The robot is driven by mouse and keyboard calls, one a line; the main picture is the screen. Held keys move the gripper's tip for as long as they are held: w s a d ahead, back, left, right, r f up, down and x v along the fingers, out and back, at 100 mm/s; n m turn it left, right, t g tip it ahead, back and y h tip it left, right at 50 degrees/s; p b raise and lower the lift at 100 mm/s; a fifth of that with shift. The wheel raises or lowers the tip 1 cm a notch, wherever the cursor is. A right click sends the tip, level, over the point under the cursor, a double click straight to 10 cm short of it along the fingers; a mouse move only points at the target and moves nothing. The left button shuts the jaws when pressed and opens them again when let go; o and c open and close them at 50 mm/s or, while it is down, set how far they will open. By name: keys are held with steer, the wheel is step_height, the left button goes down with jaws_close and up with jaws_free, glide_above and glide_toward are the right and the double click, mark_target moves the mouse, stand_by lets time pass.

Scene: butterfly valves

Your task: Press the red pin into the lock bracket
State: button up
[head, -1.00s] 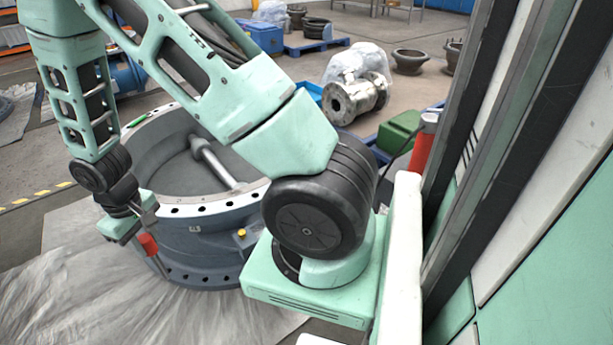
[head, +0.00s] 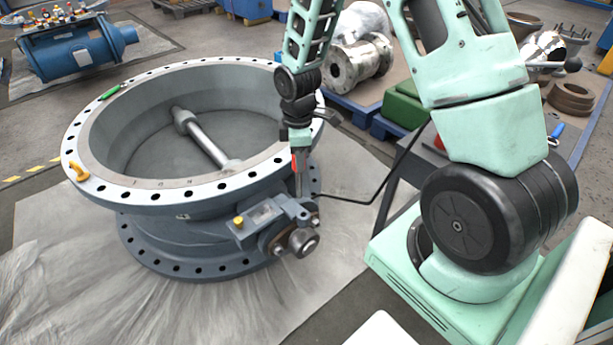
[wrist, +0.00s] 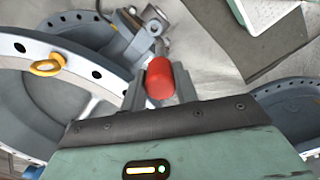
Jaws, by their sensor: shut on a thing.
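The red pin (wrist: 160,78) is held between the two fingers of my gripper (wrist: 160,88) in the wrist view. In the head view, my gripper (head: 298,172) hangs pointing down at the right side of the large valve, and a sliver of the red pin (head: 294,163) shows. The grey bracket (head: 286,211) on the valve's side sits just below my gripper, with a round knob at its front. It also shows in the wrist view (wrist: 125,35), beyond the pin. I cannot tell whether the pin's lower end touches the bracket.
The large blue-grey valve ring (head: 140,190) stands on a pale sheet (head: 70,290). A yellow eyebolt (head: 78,170) and a green marker (head: 109,92) are on its rim. A workbench (head: 425,165) stands at right.

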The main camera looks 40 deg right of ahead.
step_height(320, 180, down, 9)
steer(key=d+n+b, duration=0.1)
steer(key=n+b, duration=0.3)
steer(key=b, duration=0.3)
steer(key=shift+w+d+r+b, duration=0.15)
steer(key=shift+w+d+b, duration=0.1)
steer(key=shift+w+b, duration=0.1)
steer(key=shift+s+d+p, duration=0.1)
steer(key=shift+p, duration=0.5)
stand_by(0.7)
steer(key=shift+f, duration=0.75)
stand_by(0.4)
stand_by(0.8)
steer(key=shift+f, duration=0.15)
stand_by(0.3)
steer(key=shift+f+b, duration=1.4)
steer(key=shift+f, duration=1.1)
steer(key=shift+f, duration=0.35)
